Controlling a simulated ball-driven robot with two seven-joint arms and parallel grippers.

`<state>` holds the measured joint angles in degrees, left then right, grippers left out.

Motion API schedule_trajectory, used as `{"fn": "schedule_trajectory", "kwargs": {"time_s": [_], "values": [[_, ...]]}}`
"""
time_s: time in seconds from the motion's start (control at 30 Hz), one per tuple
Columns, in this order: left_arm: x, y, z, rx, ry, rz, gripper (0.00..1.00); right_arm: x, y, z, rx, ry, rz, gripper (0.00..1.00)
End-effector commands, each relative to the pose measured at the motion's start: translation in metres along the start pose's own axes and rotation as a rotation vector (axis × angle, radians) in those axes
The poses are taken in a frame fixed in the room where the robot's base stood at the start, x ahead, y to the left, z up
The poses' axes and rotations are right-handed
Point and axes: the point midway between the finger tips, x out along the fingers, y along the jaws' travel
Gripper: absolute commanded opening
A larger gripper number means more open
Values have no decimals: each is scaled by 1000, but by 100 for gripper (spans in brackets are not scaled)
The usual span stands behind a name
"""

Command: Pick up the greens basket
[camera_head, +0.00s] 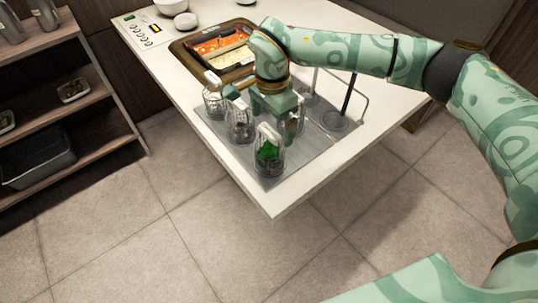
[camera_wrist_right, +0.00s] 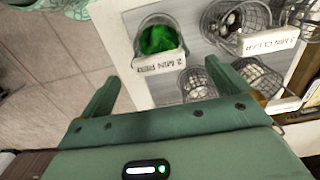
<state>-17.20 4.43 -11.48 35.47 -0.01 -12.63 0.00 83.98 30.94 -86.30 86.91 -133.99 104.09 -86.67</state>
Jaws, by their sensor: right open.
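The greens basket (camera_head: 268,160) is a wire basket with green leaves inside. It stands on the grey mat at the near corner of the counter. My right gripper (camera_head: 268,108) is above the mat, just behind the greens basket, pointing down. My left gripper is out of view.
Other wire baskets (camera_head: 239,124) stand close by on the grey mat (camera_head: 300,152); one label in the wrist view (camera_wrist_right: 270,42) reads "3 MIN CLEAR". A thin metal frame stands to the right. A tray of food (camera_head: 190,60) is behind. Shelves (camera_head: 110,100) are at left.

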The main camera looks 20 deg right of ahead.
Motion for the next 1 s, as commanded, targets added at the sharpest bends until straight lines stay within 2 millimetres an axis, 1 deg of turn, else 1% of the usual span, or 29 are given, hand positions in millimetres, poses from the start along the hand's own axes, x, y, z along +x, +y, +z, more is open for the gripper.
{"fn": "schedule_trajectory", "kwargs": {"time_s": [0.03,0.2,0.27,0.4,0.5,0.6,0.77,0.8,0.87,0.9,0.97,1.0], "values": [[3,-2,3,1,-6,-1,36,9,0,0,1,-1,3,100],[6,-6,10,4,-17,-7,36,21,0,0,1,0,2,100],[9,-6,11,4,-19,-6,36,30,0,2,1,-1,2,100],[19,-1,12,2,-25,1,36,56,-1,6,0,-3,4,100],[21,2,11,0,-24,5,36,66,-1,5,0,0,2,100],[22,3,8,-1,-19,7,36,69,-1,5,0,0,1,100],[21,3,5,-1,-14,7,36,68,-1,5,0,1,-1,100],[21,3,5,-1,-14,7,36,68,-1,5,0,1,-1,94],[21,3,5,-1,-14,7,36,68,-1,5,0,1,-1,78],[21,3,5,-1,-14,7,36,68,-1,5,0,1,-1,67],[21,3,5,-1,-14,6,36,68,-1,5,0,1,-1,50],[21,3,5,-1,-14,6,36,68,-1,5,0,1,-1,49]]}}
